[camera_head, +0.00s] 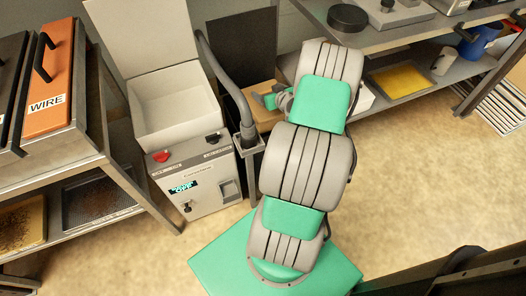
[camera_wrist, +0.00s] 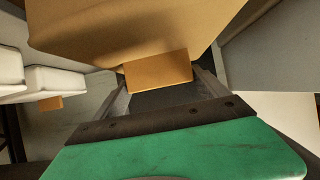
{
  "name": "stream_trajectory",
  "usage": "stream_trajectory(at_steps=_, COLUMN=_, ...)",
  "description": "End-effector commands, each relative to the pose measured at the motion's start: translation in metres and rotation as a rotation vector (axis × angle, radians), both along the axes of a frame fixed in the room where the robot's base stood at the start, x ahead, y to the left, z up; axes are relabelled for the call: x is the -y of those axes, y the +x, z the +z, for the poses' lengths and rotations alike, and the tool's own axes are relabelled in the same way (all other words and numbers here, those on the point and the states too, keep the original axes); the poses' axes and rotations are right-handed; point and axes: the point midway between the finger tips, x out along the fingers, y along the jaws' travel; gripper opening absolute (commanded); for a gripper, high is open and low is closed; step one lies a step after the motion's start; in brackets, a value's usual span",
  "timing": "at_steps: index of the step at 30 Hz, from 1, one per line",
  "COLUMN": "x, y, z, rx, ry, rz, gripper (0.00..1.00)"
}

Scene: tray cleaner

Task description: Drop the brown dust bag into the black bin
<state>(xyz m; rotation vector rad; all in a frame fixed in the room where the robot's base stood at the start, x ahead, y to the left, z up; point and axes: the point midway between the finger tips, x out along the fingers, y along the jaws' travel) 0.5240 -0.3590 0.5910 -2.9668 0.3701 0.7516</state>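In the wrist view the brown dust bag (camera_wrist: 140,32) fills the top of the picture as a large tan block. Its smaller orange-brown tab (camera_wrist: 158,74) lies between the tips of my gripper's two grey fingers (camera_wrist: 160,78). The fingertips are close to the tab's sides; I cannot tell whether they press on it. In the head view my gripper (camera_head: 272,99) is beside the grey machine, at a tan surface (camera_head: 267,116) that may be the bag, mostly hidden by my arm. I cannot identify the black bin; a dark upright surface (camera_head: 243,45) stands behind.
The grey machine (camera_head: 205,185) has an open white lid and a grey hose (camera_head: 230,85). The left rack (camera_head: 105,165) holds trays and an orange WIRE box (camera_head: 50,85). A shelf with a yellow tray (camera_head: 400,80) and blue bucket (camera_head: 478,40) is at right. White bags (camera_wrist: 55,82) are nearby.

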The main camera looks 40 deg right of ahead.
Motion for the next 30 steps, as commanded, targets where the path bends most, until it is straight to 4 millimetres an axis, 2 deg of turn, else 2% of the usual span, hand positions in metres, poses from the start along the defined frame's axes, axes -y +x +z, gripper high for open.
stream_trajectory(at_steps=1, x=0.0, y=0.0, z=0.0, rx=0.0, ry=0.0, rz=0.0, gripper=0.89)
stream_trajectory(at_steps=5, x=0.0, y=0.0, z=0.0, rx=-0.002, ry=0.0, rz=0.0, gripper=1.0)
stream_trajectory(at_steps=14, x=-0.002, y=-0.006, z=0.0, rx=-0.006, ry=0.004, rz=-0.001, gripper=1.0)
stream_trajectory(at_steps=24, x=-0.014, y=-0.059, z=0.032, rx=-0.003, ry=0.003, rz=-0.003, gripper=1.0)
stream_trajectory(at_steps=30, x=-0.018, y=-0.067, z=0.037, rx=-0.002, ry=0.002, rz=0.0, gripper=1.0)
